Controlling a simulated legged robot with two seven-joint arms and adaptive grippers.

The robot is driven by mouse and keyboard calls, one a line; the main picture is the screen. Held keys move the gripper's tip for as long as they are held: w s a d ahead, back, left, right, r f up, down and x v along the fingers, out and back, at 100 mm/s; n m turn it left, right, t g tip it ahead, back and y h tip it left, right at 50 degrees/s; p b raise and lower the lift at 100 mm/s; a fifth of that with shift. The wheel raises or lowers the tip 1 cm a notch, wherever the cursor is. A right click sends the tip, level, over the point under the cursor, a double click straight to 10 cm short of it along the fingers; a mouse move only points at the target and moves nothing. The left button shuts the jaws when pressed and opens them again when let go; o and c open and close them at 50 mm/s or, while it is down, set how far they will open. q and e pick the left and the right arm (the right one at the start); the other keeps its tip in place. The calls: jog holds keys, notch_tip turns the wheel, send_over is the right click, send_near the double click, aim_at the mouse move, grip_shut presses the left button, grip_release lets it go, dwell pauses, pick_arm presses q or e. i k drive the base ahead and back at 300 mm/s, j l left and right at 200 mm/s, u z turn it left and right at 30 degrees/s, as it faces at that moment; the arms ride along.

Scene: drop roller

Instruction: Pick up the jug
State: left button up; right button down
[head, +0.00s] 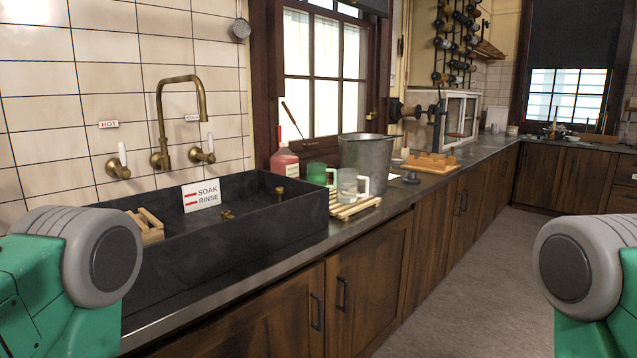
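A clear jug (348,187) with a white handle on its right side stands upright on a slatted wooden rack (355,207) on the counter, right of the sink. A green cup or jug (316,174), also with a pale handle, stands just behind it to the left. I cannot tell for sure which of the two is the jug of the task. Only green and grey links of my two arms show, at the lower left and lower right edges. Neither gripper is in view, and nothing is holding the clear jug.
A grey metal bucket (378,158) stands close behind the clear jug. A red bottle (285,171) stands to its left. The dark sink (270,215) has a brass tap (161,110) and a SOAK/RINSE sign (201,195). A wooden block (430,162) lies farther along. The floor (460,290) at right is clear.

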aim_at(317, 173)
jog(key=i+l+u, duration=0.3)
jog(key=u, duration=0.15)
jog(key=i+l+u, duration=0.25)
jog(key=u, duration=0.15)
jog(key=l, duration=0.1)
